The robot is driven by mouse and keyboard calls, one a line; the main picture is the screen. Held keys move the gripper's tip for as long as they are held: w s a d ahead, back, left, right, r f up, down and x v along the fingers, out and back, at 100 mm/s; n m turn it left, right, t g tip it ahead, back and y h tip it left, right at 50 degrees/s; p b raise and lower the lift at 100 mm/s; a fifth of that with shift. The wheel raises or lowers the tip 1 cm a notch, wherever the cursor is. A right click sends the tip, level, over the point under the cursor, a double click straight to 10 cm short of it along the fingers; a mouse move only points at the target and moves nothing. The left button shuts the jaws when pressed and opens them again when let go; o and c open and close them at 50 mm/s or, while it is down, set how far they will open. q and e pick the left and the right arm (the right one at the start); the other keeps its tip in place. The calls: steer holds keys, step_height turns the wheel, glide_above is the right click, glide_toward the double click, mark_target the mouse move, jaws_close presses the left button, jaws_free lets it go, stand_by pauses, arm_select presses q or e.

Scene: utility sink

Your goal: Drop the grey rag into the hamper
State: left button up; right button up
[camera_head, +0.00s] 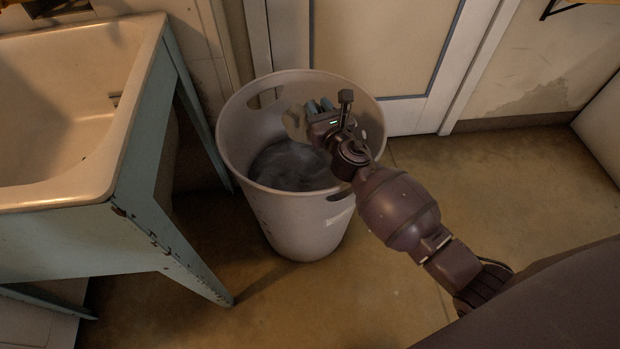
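The hamper (300,222) is a tall, pale grey-pink bin with an open top and cut-out handles, standing upright on the floor in the middle of the view. A dark grey, crumpled, cloth-like heap (285,168), which looks like the grey rag, lies low inside it. My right gripper (308,118) is over the hamper's opening, reaching in from the right. Its fingertips are small and partly hidden by its own wrist, so I cannot tell how far they are apart or whether they touch any cloth. My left gripper is out of view.
A worn white sink (135,100) on a pale blue-green stand (165,245) is close on the hamper's left. A door (385,45) and wall are behind the hamper. The floor (490,185) to the right is clear.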

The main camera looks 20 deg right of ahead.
steer(key=o, duration=0.5)
steer(key=shift+c, duration=0.2)
steer(key=shift+s, duration=0.15)
steer(key=shift+s, duration=0.3)
arm_select(q)
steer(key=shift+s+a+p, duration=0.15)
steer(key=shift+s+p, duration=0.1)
steer(key=shift+p, duration=0.35)
arm_select(e)
steer(key=s, duration=1)
steer(key=shift+a, duration=0.15)
